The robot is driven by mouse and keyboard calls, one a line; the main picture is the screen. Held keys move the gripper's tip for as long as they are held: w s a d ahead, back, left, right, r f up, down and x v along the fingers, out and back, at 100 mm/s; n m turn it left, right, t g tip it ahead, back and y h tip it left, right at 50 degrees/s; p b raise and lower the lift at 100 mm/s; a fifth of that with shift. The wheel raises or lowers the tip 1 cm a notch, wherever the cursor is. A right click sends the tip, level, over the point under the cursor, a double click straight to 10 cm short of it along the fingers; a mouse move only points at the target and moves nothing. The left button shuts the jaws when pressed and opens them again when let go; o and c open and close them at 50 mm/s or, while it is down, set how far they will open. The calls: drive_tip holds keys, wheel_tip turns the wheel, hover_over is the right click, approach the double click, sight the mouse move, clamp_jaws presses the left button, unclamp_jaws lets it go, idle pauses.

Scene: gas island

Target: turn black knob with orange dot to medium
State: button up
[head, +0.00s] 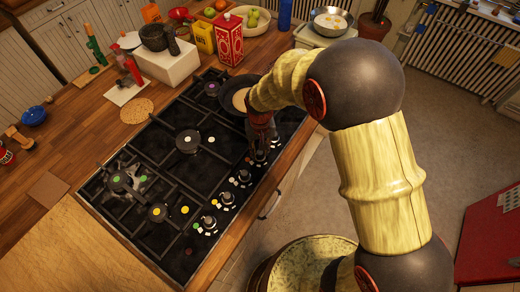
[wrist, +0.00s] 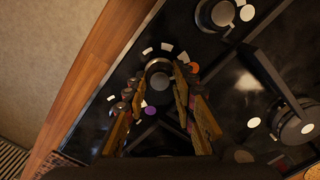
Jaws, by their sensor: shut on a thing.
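My gripper (wrist: 160,88) is shut on a black knob (wrist: 158,80) on the hob's front strip, with one finger on each side. White marks (wrist: 167,47) arc around the knob's far side. A small orange dot (wrist: 194,67) shows beside the right fingertip, and a purple dot (wrist: 150,110) lies between the fingers. I cannot tell for sure which dot belongs to this knob. In the head view my gripper (head: 261,140) is over the far end of the knob row, and the knob it holds is mostly hidden there. The knob's pointer is not clear.
More black knobs (head: 226,198) run along the hob's (head: 170,240) front edge, nearer in the head view. A dark pan (head: 226,94) sits on the hob beside my gripper. Black grates (head: 180,165) cover the burners. The floor (head: 310,205) in front is clear.

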drive_tip(key=n, duration=0.5)
drive_tip(key=shift+n+p, duration=0.3)
drive_tip(key=shift+p, duration=0.05)
drive_tip(key=n, duration=0.5)
drive_tip(key=shift+n, duration=0.4)
drive_tip(key=o, duration=1.1)
drive_tip(key=shift+o, duration=0.3)
wheel_tip(320, 180, up, 12)
idle(0.3)
